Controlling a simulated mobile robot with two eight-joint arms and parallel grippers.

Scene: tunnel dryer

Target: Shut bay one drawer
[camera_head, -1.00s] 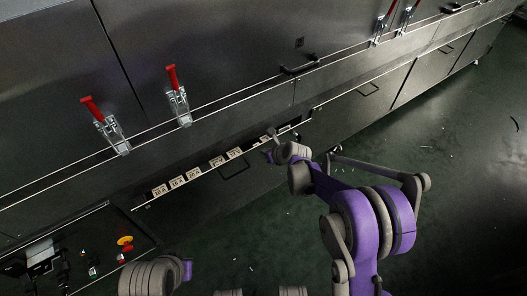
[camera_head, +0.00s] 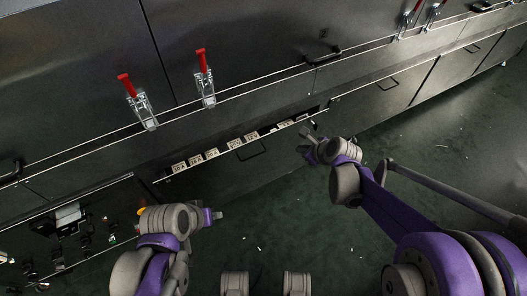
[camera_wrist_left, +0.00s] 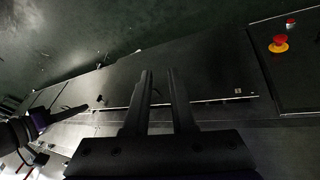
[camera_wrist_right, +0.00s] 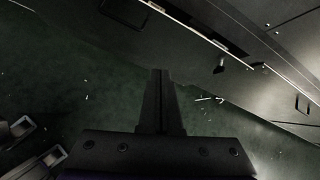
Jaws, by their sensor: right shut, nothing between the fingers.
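The drawer (camera_head: 225,170) is a dark front low in the machine, with a small dark handle (camera_head: 252,152). It stands a little open: a row of pale labelled items shows inside along its top edge. My right gripper (camera_head: 304,142) is in front of the drawer's right end, shut and empty; I cannot tell whether it touches. Its closed fingers show in the right wrist view (camera_wrist_right: 161,75). My left gripper (camera_head: 218,214) is below the drawer front, apart from it. In the left wrist view (camera_wrist_left: 160,75) its fingers are apart with nothing between them.
Two red-handled clamps (camera_head: 140,105) sit above the drawer. A closed panel with a handle (camera_head: 388,85) adjoins on the right. A control panel with a red button (camera_wrist_left: 279,44) is beside the drawer. The green floor in front is mostly clear, with small scraps.

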